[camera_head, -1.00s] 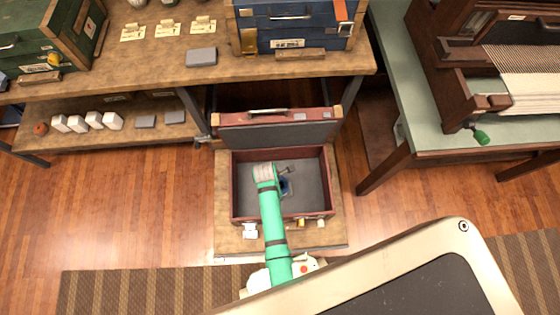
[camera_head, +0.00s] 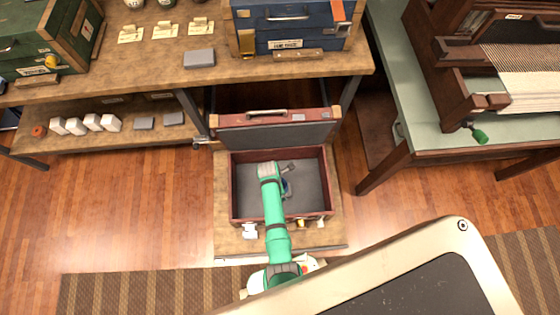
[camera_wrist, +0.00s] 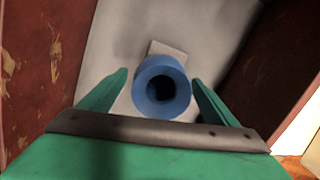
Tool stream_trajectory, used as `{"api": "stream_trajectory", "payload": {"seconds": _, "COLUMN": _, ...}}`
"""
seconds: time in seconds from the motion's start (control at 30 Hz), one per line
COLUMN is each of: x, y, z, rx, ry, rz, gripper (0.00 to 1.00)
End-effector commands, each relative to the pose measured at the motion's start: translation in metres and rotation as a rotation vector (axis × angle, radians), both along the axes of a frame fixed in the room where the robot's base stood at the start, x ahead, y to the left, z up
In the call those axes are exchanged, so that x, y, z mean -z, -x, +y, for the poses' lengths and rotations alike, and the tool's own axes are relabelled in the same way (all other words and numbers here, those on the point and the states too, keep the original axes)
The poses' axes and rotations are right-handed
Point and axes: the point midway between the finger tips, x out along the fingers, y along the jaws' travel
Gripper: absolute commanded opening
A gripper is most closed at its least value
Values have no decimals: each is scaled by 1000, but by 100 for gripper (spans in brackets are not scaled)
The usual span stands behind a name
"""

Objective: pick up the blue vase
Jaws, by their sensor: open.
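The blue vase (camera_wrist: 161,88) shows in the wrist view from above, with its round dark mouth facing the camera. It stands inside the open case (camera_head: 241,216), on the grey floor lining. In the head view only a small part of the vase (camera_head: 287,187) shows beside my arm; the rest is hidden. My gripper (camera_wrist: 160,85) is open, with one green finger on each side of the vase. The wrist view shows gaps between the fingers and the vase. The gripper also shows in the head view (camera_head: 287,168), inside the case outline.
The case's dark red walls (camera_wrist: 50,60) rise close on both sides of my gripper. Its raised lid (camera_head: 277,132) stands at the back. A shelf (camera_head: 120,73) with a blue toolbox (camera_head: 288,30) is behind it. A loom table (camera_head: 400,150) is at right.

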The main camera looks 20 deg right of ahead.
Motion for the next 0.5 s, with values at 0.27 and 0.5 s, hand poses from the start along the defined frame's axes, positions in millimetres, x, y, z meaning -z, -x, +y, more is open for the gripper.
{"api": "stream_trajectory", "payload": {"seconds": 0.27, "x": 22, "y": 0, "z": -4, "rx": 1, "ry": 0, "rz": 1, "gripper": 83}}
{"api": "stream_trajectory", "payload": {"seconds": 0.5, "x": 23, "y": 0, "z": -2, "rx": -2, "ry": 0, "rz": -1, "gripper": 80}}
